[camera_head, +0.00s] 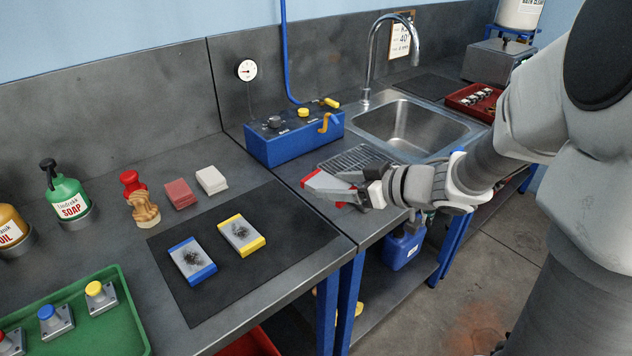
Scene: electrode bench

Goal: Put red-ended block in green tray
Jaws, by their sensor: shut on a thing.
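My gripper (362,190) is shut on the red-ended block (325,183), a pale grey block with red at its edge and end. It holds the block beside the drain rack, over the front part of the bench; whether it touches the bench I cannot tell. Part of the block is hidden by the fingers. The green tray (118,332) lies at the lower left, cut off by the picture edge, well away from my gripper. It holds a yellow-topped fitting (96,289), a blue-topped one (47,312) and a red-topped one (4,338).
A blue-ended block (192,262) and a yellow-ended block (241,234) lie on the dark mat (215,302). A blue box (295,137) and sink (405,125) stand behind my gripper.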

